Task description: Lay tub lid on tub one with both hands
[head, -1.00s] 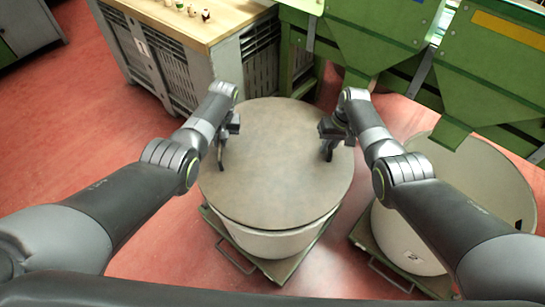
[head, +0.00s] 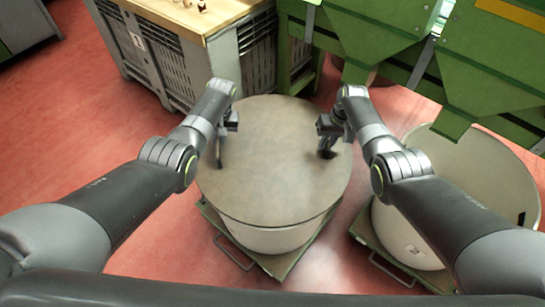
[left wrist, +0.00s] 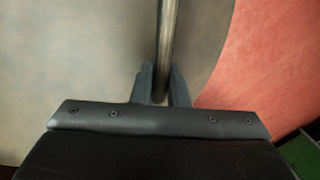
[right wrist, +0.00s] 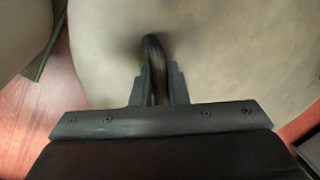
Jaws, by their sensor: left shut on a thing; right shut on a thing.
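The tub lid (head: 275,190) is a round, flat, grey-brown disc. It covers the top of a pale tub (head: 268,240) in the middle of the head view and hides its opening. I cannot tell whether the lid rests on the rim or hangs just above it. My left gripper (head: 220,160) is shut on the lid's left handle, a metal bar (left wrist: 168,40) in the left wrist view. My right gripper (head: 327,152) is shut on the lid's right handle, a dark, blurred bar (right wrist: 153,48) in the right wrist view.
An open pale tub (head: 485,175) stands at the right on its own dolly (head: 365,232), partly behind my right arm. A dolly (head: 222,233) carries the covered tub. A grey crate (head: 165,60) with a wooden top and green machinery (head: 380,35) stand behind. Red floor is clear at left.

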